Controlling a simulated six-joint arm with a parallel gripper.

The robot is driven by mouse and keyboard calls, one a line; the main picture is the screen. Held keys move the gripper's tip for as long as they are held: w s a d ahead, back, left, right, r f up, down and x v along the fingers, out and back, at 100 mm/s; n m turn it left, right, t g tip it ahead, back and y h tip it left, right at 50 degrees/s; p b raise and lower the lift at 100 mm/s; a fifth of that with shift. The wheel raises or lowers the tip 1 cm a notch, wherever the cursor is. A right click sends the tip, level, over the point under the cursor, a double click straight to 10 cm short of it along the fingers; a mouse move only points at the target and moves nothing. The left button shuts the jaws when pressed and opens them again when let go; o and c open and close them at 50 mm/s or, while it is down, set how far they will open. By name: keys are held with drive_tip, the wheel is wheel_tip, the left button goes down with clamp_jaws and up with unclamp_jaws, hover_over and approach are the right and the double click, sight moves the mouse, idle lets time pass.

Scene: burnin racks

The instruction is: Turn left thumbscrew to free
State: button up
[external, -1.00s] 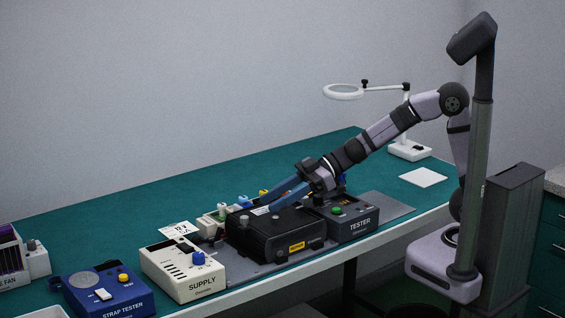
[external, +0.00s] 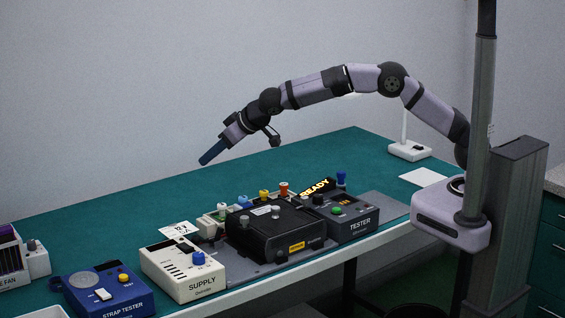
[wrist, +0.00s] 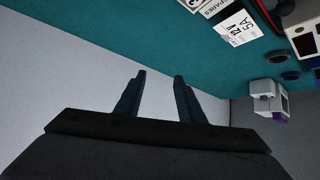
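A black unit (external: 270,243) with an orange label sits on a grey plate (external: 385,206) on the bench. Small pale knobs stand on its top, one at the left (external: 244,221) and one farther right (external: 276,212); they look like thumbscrews, but they are too small to tell how far they are turned. My gripper (external: 208,155) is raised in the air, up and left of the black unit, and touches nothing. In the wrist view my gripper (wrist: 160,76) has its two fingers apart with nothing between them. The black unit does not show clearly there.
A white SUPPLY box (external: 183,270) and a blue STRAP TESTER (external: 108,292) stand left of the unit. A TESTER box (external: 346,219) stands right, beside a READY sign (external: 317,188). Coloured posts (external: 264,196) stand behind. The back of the teal bench (external: 110,215) is clear.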

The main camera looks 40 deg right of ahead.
drive_tip(key=s+a+m+g+h+p, duration=0.1)
drive_tip(key=s+a+g+h+p, duration=0.15)
drive_tip(key=s+p, duration=0.35)
drive_tip(key=g+h+p, duration=0.1)
drive_tip(key=g+p, duration=0.4)
drive_tip(key=g, duration=0.1)
hover_over(244, 217)
drive_tip(key=shift+s+f, duration=0.1)
drive_tip(key=shift+f, duration=0.6)
wheel_tip(244, 217, down, 3)
drive_tip(key=b, duration=0.3)
drive_tip(key=shift+d, duration=0.1)
drive_tip(key=shift+f+p, duration=1.05)
drive_tip(key=shift+f, duration=1.1)
clamp_jaws()
